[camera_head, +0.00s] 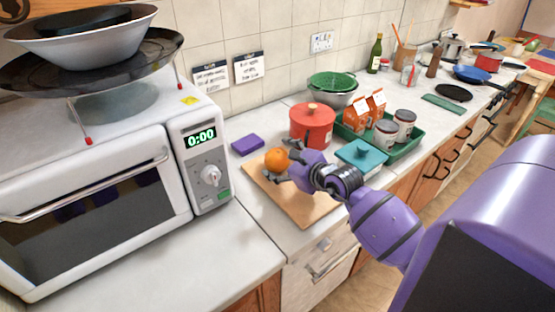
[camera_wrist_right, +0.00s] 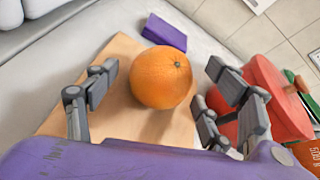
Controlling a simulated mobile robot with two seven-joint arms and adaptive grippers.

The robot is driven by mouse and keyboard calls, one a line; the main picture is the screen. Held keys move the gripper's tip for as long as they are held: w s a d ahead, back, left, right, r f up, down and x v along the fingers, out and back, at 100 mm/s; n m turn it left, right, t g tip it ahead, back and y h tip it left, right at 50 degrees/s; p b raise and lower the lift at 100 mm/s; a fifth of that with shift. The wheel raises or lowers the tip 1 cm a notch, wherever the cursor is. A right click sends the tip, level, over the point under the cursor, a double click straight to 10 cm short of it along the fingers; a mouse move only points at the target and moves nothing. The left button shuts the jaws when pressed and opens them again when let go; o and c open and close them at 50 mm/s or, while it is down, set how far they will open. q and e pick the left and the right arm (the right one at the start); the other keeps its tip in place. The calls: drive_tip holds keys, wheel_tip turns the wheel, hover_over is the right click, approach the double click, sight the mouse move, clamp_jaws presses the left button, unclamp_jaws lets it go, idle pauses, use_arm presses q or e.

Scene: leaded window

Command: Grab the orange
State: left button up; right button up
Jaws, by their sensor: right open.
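The orange (camera_head: 276,160) is above or on the wooden cutting board (camera_head: 306,204) near its far left corner. In the right wrist view the orange (camera_wrist_right: 161,77) lies ahead of and between the spread fingers of my right gripper (camera_wrist_right: 165,110). A strip of board shows between the orange and the palm. In the head view my right gripper (camera_head: 284,166) is beside the orange, on its right. It is open and holds nothing. I cannot tell whether a finger touches the orange. My left gripper is in neither view.
A red pot (camera_head: 312,128) stands close behind my right gripper; it also shows in the wrist view (camera_wrist_right: 275,100). A purple sponge-like block (camera_head: 247,145) lies beyond the board. A teal lidded dish (camera_head: 362,158) and green tray (camera_head: 408,148) are to the right, a microwave (camera_head: 100,200) to the left.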

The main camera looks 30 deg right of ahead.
drive_tip(key=shift+w+f, duration=0.2)
drive_tip(key=shift+w, duration=0.1)
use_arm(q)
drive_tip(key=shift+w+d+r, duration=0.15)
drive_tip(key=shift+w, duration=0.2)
use_arm(e)
drive_tip(key=shift+c, duration=0.4)
